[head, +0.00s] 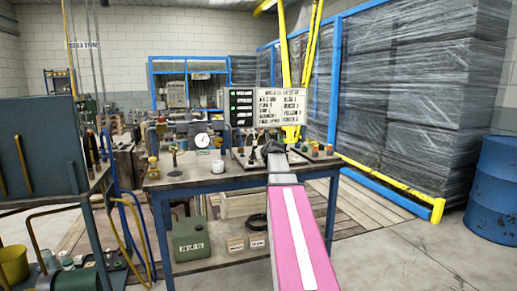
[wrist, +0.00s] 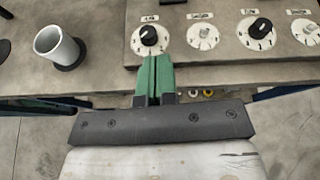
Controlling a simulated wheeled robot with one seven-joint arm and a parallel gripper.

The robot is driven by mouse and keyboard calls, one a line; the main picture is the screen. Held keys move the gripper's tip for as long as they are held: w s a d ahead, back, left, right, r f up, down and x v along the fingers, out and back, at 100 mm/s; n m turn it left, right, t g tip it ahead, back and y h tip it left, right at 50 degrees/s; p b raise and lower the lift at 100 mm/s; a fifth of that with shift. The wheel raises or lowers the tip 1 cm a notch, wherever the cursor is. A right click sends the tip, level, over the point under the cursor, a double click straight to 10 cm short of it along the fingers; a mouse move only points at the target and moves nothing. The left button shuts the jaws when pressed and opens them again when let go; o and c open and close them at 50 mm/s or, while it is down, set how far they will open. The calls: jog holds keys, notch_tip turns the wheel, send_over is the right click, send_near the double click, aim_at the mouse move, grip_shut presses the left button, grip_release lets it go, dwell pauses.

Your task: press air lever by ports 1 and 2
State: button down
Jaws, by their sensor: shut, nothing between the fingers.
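My gripper (wrist: 157,62) shows in the wrist view with its two green fingers together and nothing between them. Its tips are at the front edge of a panel (wrist: 220,52) of dials, just below the leftmost black knob (wrist: 149,36); I cannot tell whether they touch. Small yellow and white round fittings (wrist: 208,93) show below the bench's front edge, right of the fingers. I cannot make out an air lever or port numbers; the gripper may hide part of that area. In the head view my gripper (head: 272,147) is over the bench, largely hidden by my arm.
The workbench (head: 185,182) carries a white cup (head: 217,166), which also shows in the wrist view (wrist: 58,46), left of the panel. A round gauge (head: 202,140) and a sign board (head: 280,109) stand behind. A blue drum (head: 492,175) stands far right.

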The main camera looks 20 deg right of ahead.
jog(key=shift+w+d+r+m, duration=0.5)
jog(key=shift+d+r, duration=0.25)
jog(key=shift+d, duration=0.1)
jog(key=shift+w, duration=0.1)
send_near(254, 148)
jog(key=f, duration=0.1)
jog(key=w+f, duration=0.1)
jog(key=f, duration=0.1)
jog(key=w+f, duration=0.1)
jog(key=shift+w+f, duration=0.15)
jog(key=shift+f, duration=0.05)
jog(key=w, duration=0.1)
jog(key=w+r, duration=0.1)
jog(key=w, duration=0.1)
jog(key=shift+w+r, duration=0.1)
jog(key=shift+w, duration=0.05)
jog(key=shift+w+r, duration=0.15)
jog(key=shift+w, duration=0.1)
